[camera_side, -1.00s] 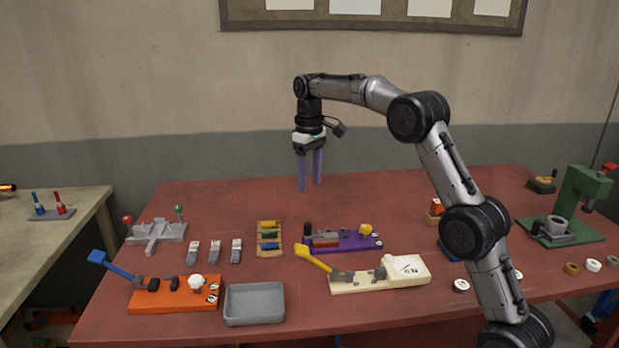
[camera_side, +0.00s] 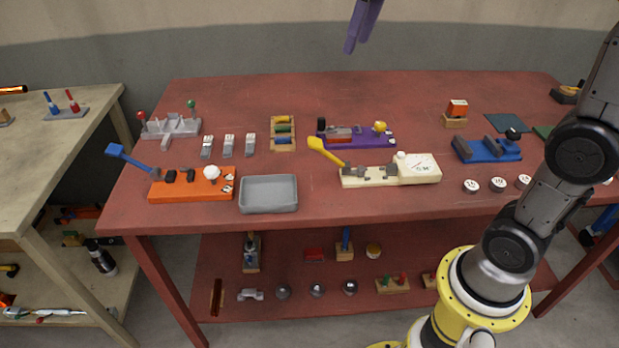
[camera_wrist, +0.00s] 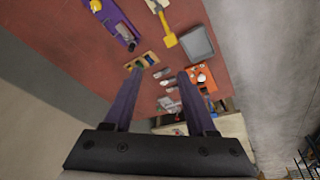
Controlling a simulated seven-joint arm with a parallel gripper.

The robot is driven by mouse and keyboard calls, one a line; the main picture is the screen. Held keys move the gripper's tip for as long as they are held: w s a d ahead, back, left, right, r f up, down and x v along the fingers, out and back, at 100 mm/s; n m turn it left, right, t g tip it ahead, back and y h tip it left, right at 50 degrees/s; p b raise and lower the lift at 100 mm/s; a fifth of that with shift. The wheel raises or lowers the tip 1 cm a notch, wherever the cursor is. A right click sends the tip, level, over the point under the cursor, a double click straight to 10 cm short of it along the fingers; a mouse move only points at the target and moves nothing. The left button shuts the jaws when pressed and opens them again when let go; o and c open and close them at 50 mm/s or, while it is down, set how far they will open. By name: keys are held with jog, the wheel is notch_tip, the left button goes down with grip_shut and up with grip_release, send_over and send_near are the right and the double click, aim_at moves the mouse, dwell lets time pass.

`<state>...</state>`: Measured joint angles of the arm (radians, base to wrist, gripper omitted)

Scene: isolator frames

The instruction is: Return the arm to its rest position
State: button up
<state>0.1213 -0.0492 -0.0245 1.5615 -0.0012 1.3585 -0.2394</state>
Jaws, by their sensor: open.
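My gripper (camera_side: 362,26) hangs high above the back of the red table (camera_side: 225,95) in the side view, with only its purple fingers in the frame. In the wrist view my gripper (camera_wrist: 152,98) has its two purple fingers spread apart with nothing between them. The table surface lies well beyond the fingertips, and nothing touches them. The wrist and most of the upper arm are outside the side view.
On the table stand an orange base with a blue lever (camera_side: 195,190), a grey tray (camera_side: 268,209), a cream base with a yellow lever (camera_side: 380,178), a purple base (camera_side: 370,142) and a blue fixture (camera_side: 488,152). The table's back strip is clear.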

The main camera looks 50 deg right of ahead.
jog(key=s+a+f+t, duration=0.1)
jog(key=s+a+f, duration=0.1)
jog(key=s+f, duration=0.5)
jog(key=s+a+f+m+t, duration=0.1)
jog(key=s+a+f, duration=0.1)
jog(key=s+f, duration=0.5)
jog(key=s, duration=0.5)
jog(key=shift+a, duration=0.15)
dwell(2.4)
